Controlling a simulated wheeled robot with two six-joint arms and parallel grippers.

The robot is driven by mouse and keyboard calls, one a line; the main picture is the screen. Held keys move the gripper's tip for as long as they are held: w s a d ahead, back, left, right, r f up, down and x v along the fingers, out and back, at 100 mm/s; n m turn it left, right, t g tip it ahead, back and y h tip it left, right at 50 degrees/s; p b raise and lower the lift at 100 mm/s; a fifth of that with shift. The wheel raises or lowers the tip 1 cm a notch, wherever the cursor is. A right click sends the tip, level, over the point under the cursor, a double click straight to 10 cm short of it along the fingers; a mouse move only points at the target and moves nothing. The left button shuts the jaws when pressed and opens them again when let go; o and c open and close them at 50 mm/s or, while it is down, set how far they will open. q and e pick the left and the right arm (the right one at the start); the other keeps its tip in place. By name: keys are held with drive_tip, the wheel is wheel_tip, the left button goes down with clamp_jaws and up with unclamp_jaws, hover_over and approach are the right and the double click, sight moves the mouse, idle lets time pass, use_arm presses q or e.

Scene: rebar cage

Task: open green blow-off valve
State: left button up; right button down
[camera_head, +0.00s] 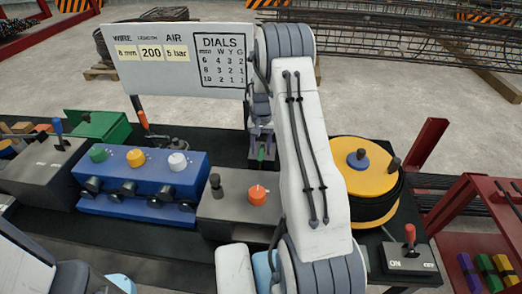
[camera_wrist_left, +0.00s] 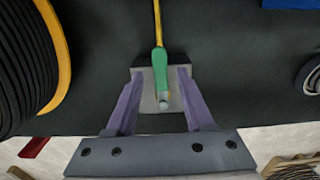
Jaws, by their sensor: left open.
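The green blow-off valve handle (camera_wrist_left: 160,67) is in the middle of the left wrist view. It lies over a small grey block (camera_wrist_left: 148,98), with a thin yellow rod or hose (camera_wrist_left: 157,22) running away from it. My left gripper (camera_wrist_left: 160,84) is open, with one purple finger on each side of the handle and visible gaps between. My arm hides part of this area. My right gripper is not in view.
A yellow-topped reel (camera_head: 366,180) stands right of the arm. A grey box with an orange knob (camera_head: 258,195) and a blue box with several knobs (camera_head: 135,180) stand left. A white dial sign (camera_head: 182,60) rises behind. A red lever box (camera_head: 410,258) sits front right.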

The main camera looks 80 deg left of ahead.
sight(261, 154)
use_arm(q)
wheel_tip(261, 154, up, 10)
drive_tip(key=b, duration=0.1)
drive_tip(key=shift+f+b, duration=0.25)
drive_tip(key=shift+b, duration=0.15)
